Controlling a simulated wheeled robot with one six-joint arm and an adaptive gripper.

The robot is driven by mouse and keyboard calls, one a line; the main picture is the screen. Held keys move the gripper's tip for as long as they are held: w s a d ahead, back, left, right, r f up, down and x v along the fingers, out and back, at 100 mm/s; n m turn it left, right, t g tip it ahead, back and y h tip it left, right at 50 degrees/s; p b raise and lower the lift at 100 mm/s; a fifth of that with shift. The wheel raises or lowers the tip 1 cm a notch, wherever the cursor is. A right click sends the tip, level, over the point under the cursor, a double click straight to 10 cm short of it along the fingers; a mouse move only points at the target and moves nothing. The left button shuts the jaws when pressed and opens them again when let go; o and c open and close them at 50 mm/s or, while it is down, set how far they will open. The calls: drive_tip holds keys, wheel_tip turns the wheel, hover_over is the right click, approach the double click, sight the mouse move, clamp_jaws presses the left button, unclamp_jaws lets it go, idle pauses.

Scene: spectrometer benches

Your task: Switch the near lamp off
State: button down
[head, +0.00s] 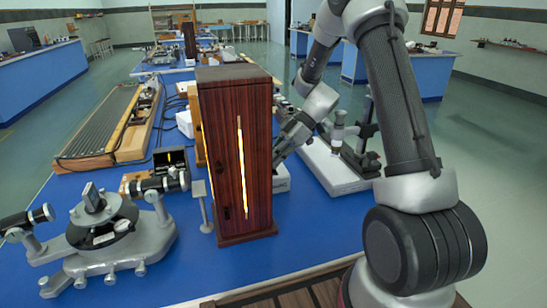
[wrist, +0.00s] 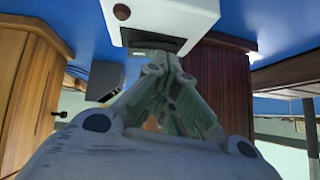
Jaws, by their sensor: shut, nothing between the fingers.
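The near lamp (head: 222,160) is a tall, dark red wooden housing on the blue bench, with a bright glowing slit in its front; it is lit. A white box (head: 281,180) shows partly behind its right side. In the wrist view, the white box (wrist: 190,14) has a dark recessed panel on the face toward my gripper. My gripper (head: 279,153) is at the right of the lamp housing, pointing down toward the white box. In the wrist view, its fingers (wrist: 170,58) are together and empty, with the tips at the dark panel. I cannot tell whether they touch it.
A grey spectrometer (head: 105,240) stands at the left front, beside a small post (head: 202,205). A long ribbed apparatus (head: 95,120) lies behind it. A white-based instrument (head: 332,170) stands right of my gripper. Another dark wooden housing (head: 189,40) stands farther back.

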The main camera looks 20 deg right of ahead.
drive_tip(key=shift+w, duration=0.75)
drive_tip(key=shift+r, duration=0.15)
